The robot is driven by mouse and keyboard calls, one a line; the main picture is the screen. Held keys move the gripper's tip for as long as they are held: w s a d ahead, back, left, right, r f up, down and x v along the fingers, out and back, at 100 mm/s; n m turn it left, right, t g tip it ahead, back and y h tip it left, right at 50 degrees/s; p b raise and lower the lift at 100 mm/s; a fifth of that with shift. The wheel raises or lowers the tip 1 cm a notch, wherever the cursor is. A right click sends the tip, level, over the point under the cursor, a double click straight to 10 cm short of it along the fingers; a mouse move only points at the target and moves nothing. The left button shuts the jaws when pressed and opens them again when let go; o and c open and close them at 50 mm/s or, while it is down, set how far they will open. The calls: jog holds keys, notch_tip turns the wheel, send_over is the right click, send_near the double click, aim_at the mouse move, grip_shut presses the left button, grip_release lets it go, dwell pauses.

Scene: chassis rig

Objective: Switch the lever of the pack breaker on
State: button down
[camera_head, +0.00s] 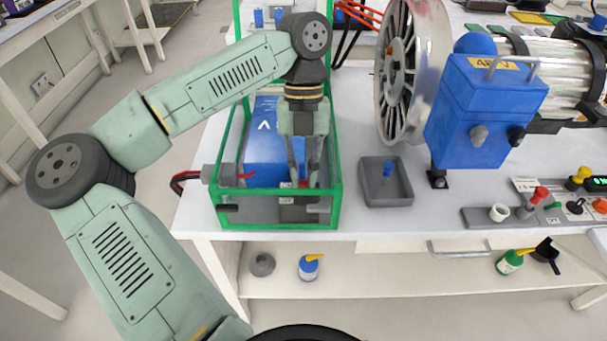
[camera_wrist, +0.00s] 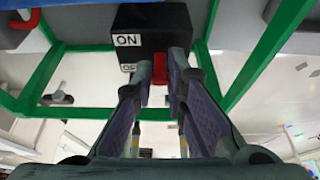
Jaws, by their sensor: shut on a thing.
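The pack breaker is a dark box (camera_wrist: 152,36) at the top of the wrist view, with a white ON label and a lower OFF label partly hidden by a finger. Its red lever (camera_wrist: 183,72) sits at the right, beside the labels. My gripper (camera_wrist: 172,78) has its fingertips on either side of the lever, shut on it. In the head view, my gripper (camera_head: 302,180) reaches down inside the green frame (camera_head: 336,200), in front of the blue battery pack (camera_head: 262,130). There, the breaker (camera_head: 298,212) shows low at the front of the frame, and the lever is mostly hidden.
Green frame bars surround my gripper closely. A grey tray (camera_head: 372,192) with a blue-topped piece stands to the right. Beyond it are a spoked wheel (camera_head: 412,70) and a blue box (camera_head: 483,105). A grey connector with a red cable is at the left.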

jog(key=shift+w+r+g+p, duration=0.1)
jog(key=shift+w+g+p, duration=0.35)
jog(key=shift+g+p, duration=0.35)
jog(key=shift+w+g+p, duration=0.15)
jog(key=shift+g+p, duration=0.2)
jog(key=shift+g, duration=0.25)
jog(key=shift+f, duration=0.25)
jog(key=c, duration=1.6)
grip_release()
jog(key=shift+w, duration=0.1)
jog(key=v, duration=1.2)
